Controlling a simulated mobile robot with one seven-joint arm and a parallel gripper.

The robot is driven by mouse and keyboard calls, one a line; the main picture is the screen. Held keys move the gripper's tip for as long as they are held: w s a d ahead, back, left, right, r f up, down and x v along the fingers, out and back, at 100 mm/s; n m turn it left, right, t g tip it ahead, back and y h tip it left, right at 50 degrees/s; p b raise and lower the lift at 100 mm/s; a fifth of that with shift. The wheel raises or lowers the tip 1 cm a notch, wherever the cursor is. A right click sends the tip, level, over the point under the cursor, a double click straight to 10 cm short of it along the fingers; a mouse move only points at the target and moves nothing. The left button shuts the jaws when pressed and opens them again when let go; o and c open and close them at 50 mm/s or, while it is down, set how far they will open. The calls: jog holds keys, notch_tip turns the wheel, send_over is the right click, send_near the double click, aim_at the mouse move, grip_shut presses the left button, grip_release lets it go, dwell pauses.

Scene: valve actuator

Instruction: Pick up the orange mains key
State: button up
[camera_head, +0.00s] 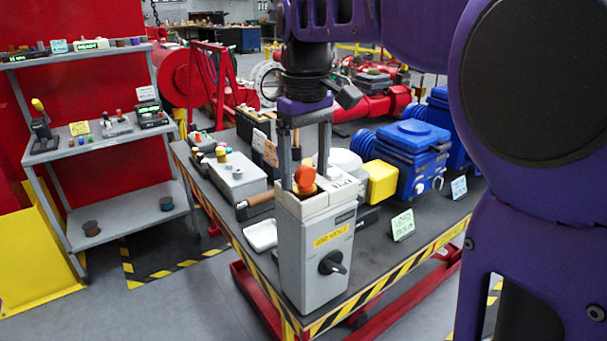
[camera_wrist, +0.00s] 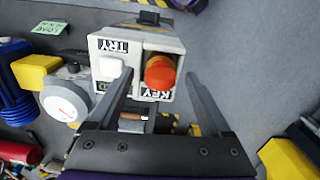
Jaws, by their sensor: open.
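The orange mains key (camera_head: 305,179) stands in the top of a grey isolator box (camera_head: 318,258) at the table's front corner. In the wrist view the key (camera_wrist: 160,72) shows as a round orange knob beside the label KEY. My gripper (camera_head: 304,172) points down over the box, with its fingers apart and one on each side of the key. In the wrist view my gripper (camera_wrist: 160,76) shows gaps between both fingers and the key. Whether the fingertips touch the box top cannot be told.
A white button (camera_wrist: 113,72) by the label TRY is just outside the left finger. A black rotary handle (camera_head: 333,263) is on the box front. A grey control box (camera_head: 234,176), a yellow block (camera_head: 382,182) and a blue actuator (camera_head: 405,155) stand on the table behind.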

grip_shut()
dwell(0.3)
jog(key=shift+r, duration=0.1)
